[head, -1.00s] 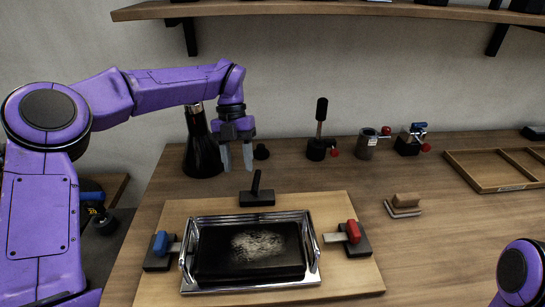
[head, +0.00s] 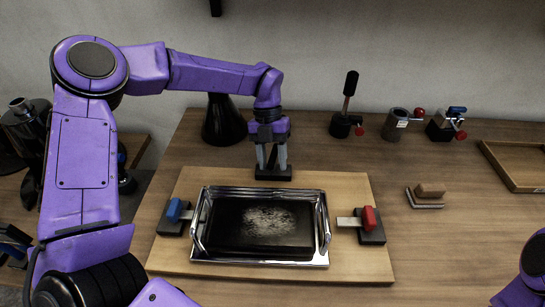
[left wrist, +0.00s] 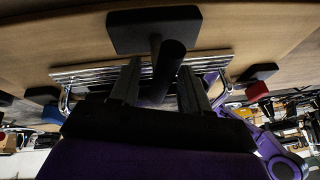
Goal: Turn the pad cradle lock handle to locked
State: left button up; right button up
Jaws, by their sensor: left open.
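The pad cradle is a shiny metal frame (head: 328,240) on a wooden board, with a black pad (head: 235,235) bearing a pale worn patch. Behind it, a black lock handle stands on a dark base block (head: 273,175); my gripper mostly hides the handle in the head view. My left gripper (head: 272,160) points down over this block, open. In the left wrist view, the dark round handle (left wrist: 165,68) lies between my two spread fingers (left wrist: 155,88). I cannot tell whether a finger touches it. My right gripper is out of view.
A blue-handled clamp (head: 174,211) sits left of the cradle and a red-handled one (head: 369,218) right. Behind stand a black cone (head: 223,122), a lever (head: 348,100), and a metal cup (head: 396,125). A brush (head: 428,194) and wooden tray (head: 515,172) lie to the right.

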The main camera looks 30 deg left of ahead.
pick_arm(q)
grip_shut()
jog(key=shift+f+b, duration=0.25)
jog(key=shift+b, duration=0.25)
jog(key=shift+r+n+t+h+b, duration=0.1)
jog(key=shift+n+t+h+b, duration=0.3)
jog(key=shift+n, duration=0.5)
jog(key=shift+r, duration=0.15)
grip_release()
jog(key=v, duration=1)
jog(key=shift+w+r+b, duration=0.2)
jog(key=shift+b, duration=0.15)
